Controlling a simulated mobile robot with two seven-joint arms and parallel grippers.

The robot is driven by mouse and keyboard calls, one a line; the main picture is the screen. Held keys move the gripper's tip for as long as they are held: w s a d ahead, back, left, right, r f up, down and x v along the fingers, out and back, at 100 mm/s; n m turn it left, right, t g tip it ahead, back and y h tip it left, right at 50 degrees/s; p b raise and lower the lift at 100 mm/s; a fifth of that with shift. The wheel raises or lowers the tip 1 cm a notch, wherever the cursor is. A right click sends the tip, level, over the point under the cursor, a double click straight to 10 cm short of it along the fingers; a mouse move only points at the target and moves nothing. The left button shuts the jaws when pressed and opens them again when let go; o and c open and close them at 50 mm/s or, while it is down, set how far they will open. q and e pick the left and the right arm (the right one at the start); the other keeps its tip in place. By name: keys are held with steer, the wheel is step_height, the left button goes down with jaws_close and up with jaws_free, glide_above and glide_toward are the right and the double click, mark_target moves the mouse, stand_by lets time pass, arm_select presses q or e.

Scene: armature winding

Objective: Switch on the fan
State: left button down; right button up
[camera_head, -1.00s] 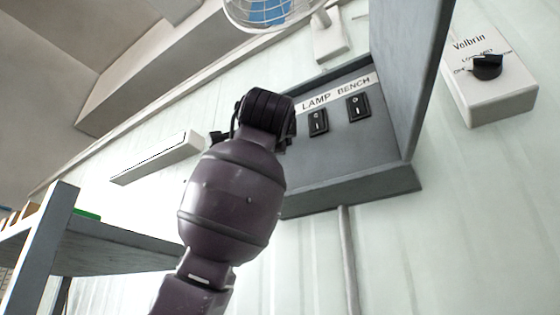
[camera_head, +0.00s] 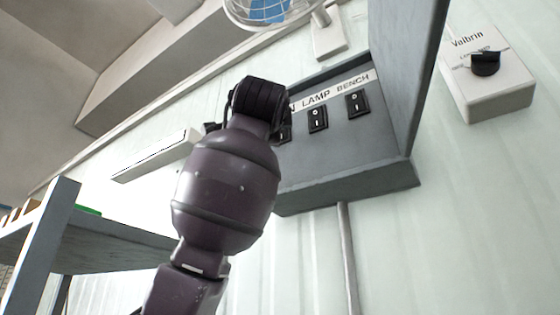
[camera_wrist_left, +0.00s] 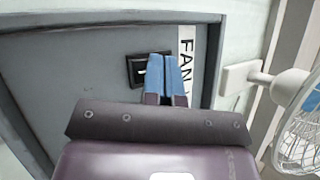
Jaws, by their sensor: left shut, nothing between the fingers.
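The grey switch box (camera_head: 345,185) is on the wall with its lid open. The fan switch is a black rocker (camera_wrist_left: 140,69) beside the FAN label (camera_wrist_left: 186,62) in the left wrist view; in the head view only its edge (camera_head: 286,134) shows past my arm. My left gripper (camera_wrist_left: 171,75) is shut and empty, its blue fingertips over the label side of the switch. I cannot tell whether they touch it. In the head view my left wrist hides the fingers. The caged fan (camera_head: 270,12) is above the box and also shows in the left wrist view (camera_wrist_left: 302,125). My right gripper is not in view.
The lamp switch (camera_head: 317,119) and bench switch (camera_head: 358,103) are beside the fan switch. The open lid (camera_head: 405,75) stands out at the right. A white dial box (camera_head: 490,85) is farther right. A grey shelf (camera_head: 110,245) is at the lower left.

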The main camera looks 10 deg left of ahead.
arm_select(q)
steer(key=shift+s+a+r+b, duration=0.1)
steer(key=shift+s+a+b, duration=0.2)
steer(key=shift+s, duration=0.5)
steer(key=shift+s+a+r+b, duration=0.1)
steer(key=shift+s+a+b, duration=0.2)
steer(key=shift+s, duration=0.45)
steer(key=shift+s+a+r+b, duration=0.1)
steer(key=shift+s+a+b, duration=0.2)
steer(key=shift+s, duration=0.5)
